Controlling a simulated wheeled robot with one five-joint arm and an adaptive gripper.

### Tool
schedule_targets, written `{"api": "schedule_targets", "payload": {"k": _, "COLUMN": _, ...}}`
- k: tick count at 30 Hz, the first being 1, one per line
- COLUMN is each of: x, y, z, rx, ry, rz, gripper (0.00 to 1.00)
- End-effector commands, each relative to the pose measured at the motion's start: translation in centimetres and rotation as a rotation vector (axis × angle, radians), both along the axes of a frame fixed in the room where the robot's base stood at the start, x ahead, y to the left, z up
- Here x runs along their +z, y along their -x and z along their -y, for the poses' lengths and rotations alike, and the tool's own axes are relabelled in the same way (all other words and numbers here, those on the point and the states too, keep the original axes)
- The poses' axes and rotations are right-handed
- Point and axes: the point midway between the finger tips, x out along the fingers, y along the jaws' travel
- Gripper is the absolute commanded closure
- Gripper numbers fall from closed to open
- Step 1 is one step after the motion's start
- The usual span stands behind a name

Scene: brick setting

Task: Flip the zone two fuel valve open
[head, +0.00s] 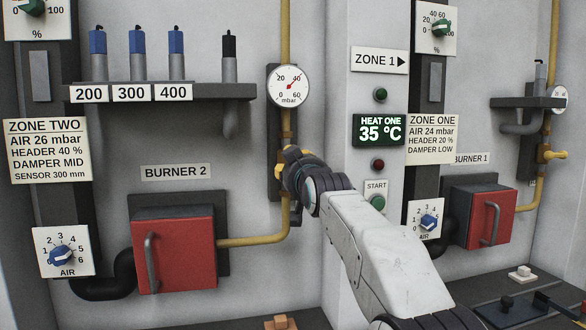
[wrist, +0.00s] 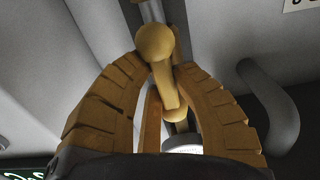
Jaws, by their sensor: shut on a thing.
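The zone two fuel valve is on the yellow gas pipe (head: 286,126) below the round mbar gauge (head: 289,86), right of the BURNER 2 label. In the head view my gripper (head: 290,158) covers most of the valve. In the wrist view the yellow valve handle (wrist: 164,85), with a ball knob (wrist: 155,42) at one end, sits between the two ridged fingers of my gripper (wrist: 160,73). The fingers are shut on the handle, near the knob. The handle's angle to the pipe is hard to tell.
The red burner 2 box (head: 174,248) is at lower left. A shelf (head: 160,92) with blue and black sensors is at upper left. The ZONE TWO card (head: 48,151) hangs at far left. Another yellow valve (head: 551,155) is on the zone one pipe at right.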

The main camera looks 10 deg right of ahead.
Motion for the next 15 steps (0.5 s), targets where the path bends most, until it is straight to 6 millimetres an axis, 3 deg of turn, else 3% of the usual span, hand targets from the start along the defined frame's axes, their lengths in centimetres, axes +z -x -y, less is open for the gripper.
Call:
{"api": "schedule_targets", "payload": {"k": 7, "x": 0.18, "y": 0.03, "z": -0.11, "rx": 0.002, "ry": 0.002, "rz": 0.005, "gripper": 1.0}}
{"api": "schedule_targets", "payload": {"k": 8, "x": 0.18, "y": 0.03, "z": -0.11, "rx": 0.002, "ry": 0.002, "rz": 0.005, "gripper": 0.76}}
{"api": "schedule_targets", "payload": {"k": 15, "x": 0.16, "y": 0.03, "z": -0.09, "rx": 0.001, "ry": 0.001, "rz": 0.004, "gripper": 0.54}}
